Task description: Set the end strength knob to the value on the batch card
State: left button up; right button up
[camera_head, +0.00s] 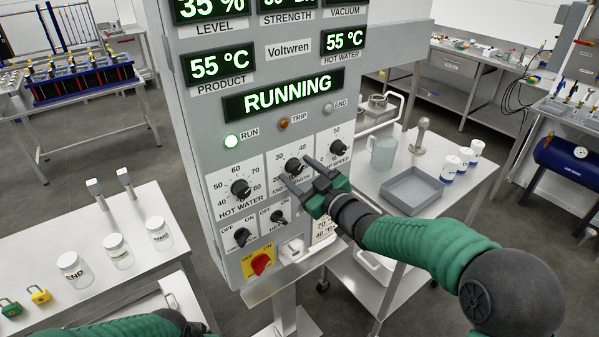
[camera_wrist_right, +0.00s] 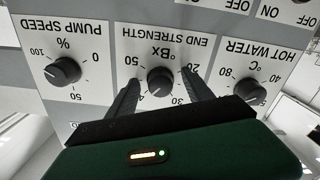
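The end strength knob (camera_head: 294,167) is a small black dial on the grey control panel, between the hot water knob (camera_head: 240,188) and the pump speed knob (camera_head: 337,146). My right gripper (camera_head: 297,171) is open at the panel. In the right wrist view the end strength knob (camera_wrist_right: 160,80) lies between the two finger tips, with a gap on each side. Its °Bx scale appears upside down there; I cannot read the pointer surely.
Two switch knobs (camera_head: 243,236) and a red-on-yellow switch (camera_head: 261,262) sit below the dials. The display (camera_head: 283,97) reads RUNNING and the green RUN lamp (camera_head: 232,142) is lit. A steel table with a grey tray (camera_head: 411,190) stands right; jars (camera_head: 118,250) stand left.

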jog(key=shift+r, duration=0.1)
jog(key=b+v, duration=0.2)
jog(key=v, duration=1.5)
jog(key=shift+w, duration=0.15)
jog(key=s+d+f+m+g+h, duration=0.3)
jog(key=s+d+f+m+h, duration=0.15)
jog(key=f, duration=0.45)
jog(key=s+d+f+m+g+h, duration=0.35)
jog(key=d+f+h, duration=0.25)
jog(key=f, duration=0.4)
jog(key=s+f+m+g, duration=0.1)
jog(key=s+f+g, duration=0.1)
jog(key=s, duration=0.4)
jog(key=s+f+m+g, duration=0.2)
jog(key=s+f+g, duration=0.1)
jog(key=s, duration=0.4)
jog(key=shift+s+a+f, duration=0.2)
jog(key=shift+a, duration=0.15)
jog(key=shift+g, duration=0.25)
